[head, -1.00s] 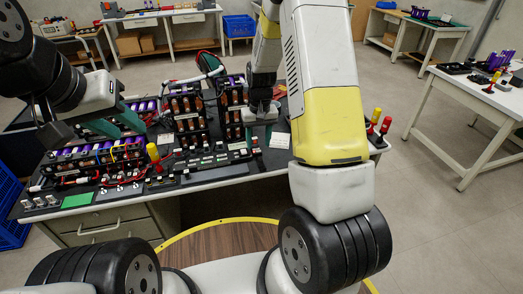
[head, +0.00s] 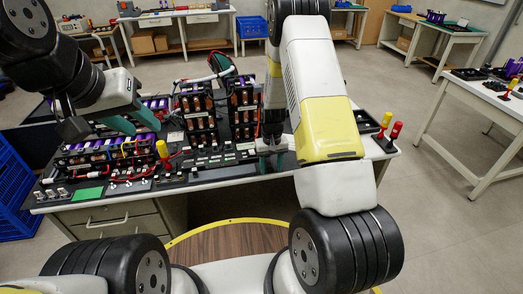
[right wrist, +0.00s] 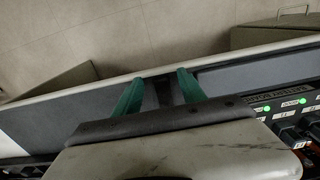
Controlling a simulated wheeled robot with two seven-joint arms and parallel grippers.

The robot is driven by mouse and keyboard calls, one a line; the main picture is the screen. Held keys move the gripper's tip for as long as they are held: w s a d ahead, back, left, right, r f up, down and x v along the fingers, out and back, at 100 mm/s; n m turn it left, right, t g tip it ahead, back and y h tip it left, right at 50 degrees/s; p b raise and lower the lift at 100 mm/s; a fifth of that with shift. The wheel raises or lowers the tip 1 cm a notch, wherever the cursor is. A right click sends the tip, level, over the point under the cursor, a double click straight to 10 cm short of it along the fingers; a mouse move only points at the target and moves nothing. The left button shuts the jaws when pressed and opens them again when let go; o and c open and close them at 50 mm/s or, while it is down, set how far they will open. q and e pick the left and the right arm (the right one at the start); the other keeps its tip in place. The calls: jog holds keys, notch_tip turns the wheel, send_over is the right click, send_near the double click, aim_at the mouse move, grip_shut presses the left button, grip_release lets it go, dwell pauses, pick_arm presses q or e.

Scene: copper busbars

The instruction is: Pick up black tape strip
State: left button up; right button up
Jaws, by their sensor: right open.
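My right gripper (head: 272,146) is over the front right part of the workbench, its fingers partly hidden by my arm. In the right wrist view its two green fingers (right wrist: 160,82) are apart, pointing down at the bench top. A narrow dark strip (right wrist: 164,94) shows between them, perhaps the black tape strip; I cannot tell whether it is touched or lies beneath. My left gripper (head: 142,126) has its green fingers apart above the purple cells at the bench's left, holding nothing that I can see.
The workbench (head: 215,183) carries battery modules (head: 198,112) with copper busbars, red wires and a yellow-handled tool (head: 162,150). Red and yellow-handled tools (head: 391,130) stand at its right end. A green-lit panel (right wrist: 290,103) is right of my fingers. Blue crates (head: 18,195) stand at left.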

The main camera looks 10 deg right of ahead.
jog(key=c, duration=0.9)
jog(key=shift+r, duration=0.15)
jog(key=shift+c, duration=0.2)
